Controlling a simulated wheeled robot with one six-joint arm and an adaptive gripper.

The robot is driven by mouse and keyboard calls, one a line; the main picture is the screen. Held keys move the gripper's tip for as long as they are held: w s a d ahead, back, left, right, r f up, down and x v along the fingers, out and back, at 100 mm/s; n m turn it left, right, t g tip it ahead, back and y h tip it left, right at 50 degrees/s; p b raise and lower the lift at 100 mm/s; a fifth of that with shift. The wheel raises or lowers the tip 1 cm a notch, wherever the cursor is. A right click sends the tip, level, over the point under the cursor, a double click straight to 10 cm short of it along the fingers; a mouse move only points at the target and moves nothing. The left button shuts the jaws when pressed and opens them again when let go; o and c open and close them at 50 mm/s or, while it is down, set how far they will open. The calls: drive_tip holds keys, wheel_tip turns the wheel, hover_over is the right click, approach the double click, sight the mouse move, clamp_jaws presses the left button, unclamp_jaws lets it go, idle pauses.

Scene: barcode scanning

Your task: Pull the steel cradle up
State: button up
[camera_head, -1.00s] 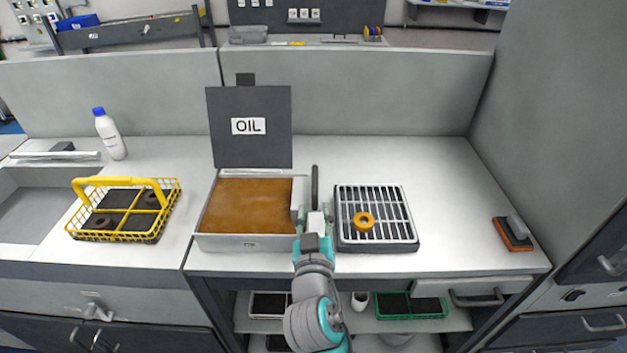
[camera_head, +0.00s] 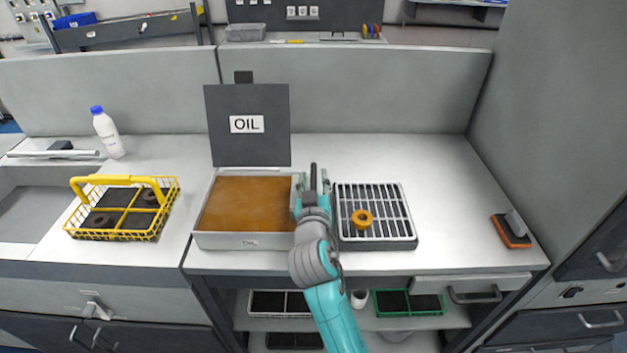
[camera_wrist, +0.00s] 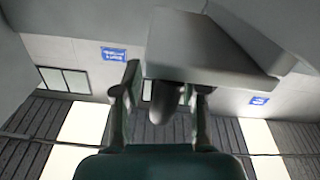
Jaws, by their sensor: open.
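The oil tank (camera_head: 225,241) is a pale box of brown oil with a dark raised lid marked OIL (camera_head: 247,124). No full steel cradle can be made out; most of it may be under the oil or behind my arm. A dark upright handle (camera_head: 313,174) stands at the tank's right side, and I cannot tell what it joins below. My gripper (camera_head: 312,186) is open, with its fingers on either side of this handle. In the wrist view, a dark rounded rod (camera_wrist: 166,98) shows between the open fingers, below a grey block (camera_wrist: 205,50).
A slatted drain tray (camera_head: 406,243) with an orange ring (camera_head: 362,219) stands close on the right. A yellow wire basket (camera_head: 124,181) and a white bottle (camera_head: 108,134) are on the left. An orange-black brush (camera_head: 511,231) lies far right. The counter between tray and brush is clear.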

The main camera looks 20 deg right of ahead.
drive_tip(key=shift+c, duration=0.2)
clamp_jaws()
drive_tip(key=shift+r, duration=0.1)
wheel_tip(320, 180, up, 6)
drive_tip(key=shift+r, duration=0.25)
drive_tip(key=shift+c, duration=0.7)
unclamp_jaws()
drive_tip(key=shift+o, duration=0.9)
drive_tip(key=shift+f, duration=0.1)
